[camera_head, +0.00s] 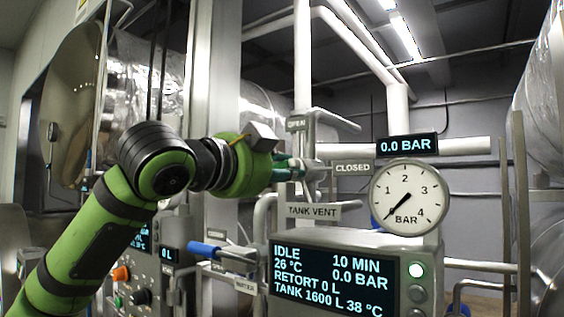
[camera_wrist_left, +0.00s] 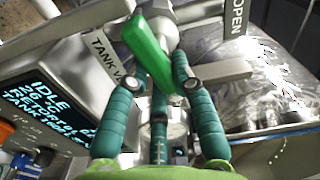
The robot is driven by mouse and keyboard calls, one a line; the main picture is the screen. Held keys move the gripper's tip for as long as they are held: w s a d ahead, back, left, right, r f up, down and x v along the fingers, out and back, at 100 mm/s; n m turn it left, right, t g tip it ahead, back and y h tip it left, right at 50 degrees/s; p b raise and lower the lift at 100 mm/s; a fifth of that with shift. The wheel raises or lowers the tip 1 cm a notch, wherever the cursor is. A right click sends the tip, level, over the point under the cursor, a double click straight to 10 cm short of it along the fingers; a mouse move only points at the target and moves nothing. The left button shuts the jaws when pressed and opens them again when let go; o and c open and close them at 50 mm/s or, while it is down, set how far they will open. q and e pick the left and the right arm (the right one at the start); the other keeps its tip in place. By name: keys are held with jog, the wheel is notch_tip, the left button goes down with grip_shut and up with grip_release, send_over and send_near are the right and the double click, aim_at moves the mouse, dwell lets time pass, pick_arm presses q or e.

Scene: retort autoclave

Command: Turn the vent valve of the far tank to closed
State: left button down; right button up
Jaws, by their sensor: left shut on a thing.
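The tank vent valve has a green lever handle (camera_wrist_left: 147,50), seen in the left wrist view between the fingers of my left gripper (camera_wrist_left: 158,72). My left gripper is shut on this handle. In the head view my left gripper (camera_head: 288,168) is at the valve, and its fingers largely hide the handle there. The grey valve body (camera_head: 314,172) is just right of the fingers. The OPEN label (camera_head: 297,123) is above the valve, the CLOSED label (camera_head: 352,168) is to its right, and the TANK VENT label (camera_head: 312,211) is below. My right gripper is not in view.
A round pressure gauge (camera_head: 408,196) reads near zero, under a 0.0 BAR display (camera_head: 407,145). A control panel screen (camera_head: 328,280) shows IDLE below the valve. A blue-handled lever (camera_head: 204,250) is at lower left. White pipes (camera_head: 397,105) run behind.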

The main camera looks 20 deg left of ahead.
pick_arm(q)
jog(key=shift+a+m, duration=0.15)
jog(key=shift+m, duration=0.95)
jog(key=c, duration=1)
grip_release()
jog(key=shift+c, duration=0.2)
jog(key=shift+w+f, duration=0.1)
jog(key=shift+w, duration=0.15)
jog(key=shift+s, duration=0.1)
jog(key=v, duration=1.2)
